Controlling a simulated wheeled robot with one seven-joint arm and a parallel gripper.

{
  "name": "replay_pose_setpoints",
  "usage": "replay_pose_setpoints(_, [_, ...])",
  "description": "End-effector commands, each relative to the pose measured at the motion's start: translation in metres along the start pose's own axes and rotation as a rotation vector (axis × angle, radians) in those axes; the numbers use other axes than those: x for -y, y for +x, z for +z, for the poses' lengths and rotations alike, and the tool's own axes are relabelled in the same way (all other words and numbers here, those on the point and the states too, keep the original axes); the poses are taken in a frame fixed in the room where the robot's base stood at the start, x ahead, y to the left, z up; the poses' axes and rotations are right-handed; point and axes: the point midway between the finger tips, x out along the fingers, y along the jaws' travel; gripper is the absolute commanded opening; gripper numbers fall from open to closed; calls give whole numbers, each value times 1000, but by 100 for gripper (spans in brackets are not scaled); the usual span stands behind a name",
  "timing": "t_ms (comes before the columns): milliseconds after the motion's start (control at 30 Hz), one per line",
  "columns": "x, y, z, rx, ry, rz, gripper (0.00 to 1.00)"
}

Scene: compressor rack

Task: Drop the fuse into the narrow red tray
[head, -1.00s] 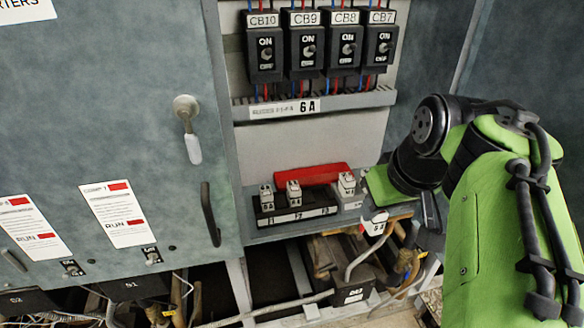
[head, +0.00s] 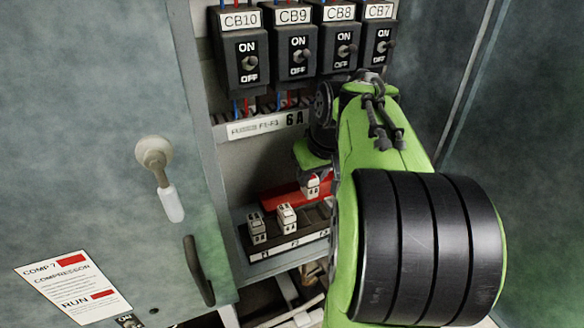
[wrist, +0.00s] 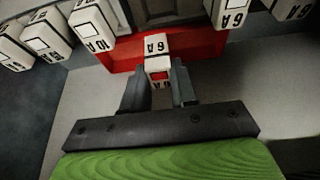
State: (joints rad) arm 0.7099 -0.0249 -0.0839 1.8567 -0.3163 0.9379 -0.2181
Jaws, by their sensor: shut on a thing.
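My gripper (wrist: 160,84) is shut on a white fuse (wrist: 157,46) marked 6 A, with a small red patch on it. The same fuse shows in the head view (head: 312,187), below the green part of my gripper, against the red tray. The narrow red tray (head: 280,197) lies behind the fuse block, its right part hidden by the fuse and my arm. In the wrist view the tray (wrist: 116,52) spans behind the held fuse, which overlaps its near edge. I cannot tell the fuse's height over the tray. The fingertips are mostly hidden in the head view.
A black fuse block (head: 262,253) with white fuses (head: 287,219) stands in front of the tray. A ledge labelled 6A (head: 262,124) and breakers (head: 293,58) are above. A cabinet door with a dark handle (head: 199,270) stands at left.

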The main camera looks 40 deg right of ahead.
Motion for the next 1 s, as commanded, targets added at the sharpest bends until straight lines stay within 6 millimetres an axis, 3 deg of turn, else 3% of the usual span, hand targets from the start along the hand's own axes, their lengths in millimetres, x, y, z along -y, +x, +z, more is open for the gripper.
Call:
replay_pose_setpoints(300, [0,38,-24,0,0,0,0])
replay_pose_setpoints(967, [0,49,-18,-1,0,1,0])
replay_pose_setpoints(1000, [0,49,-18,-1,0,1,32])
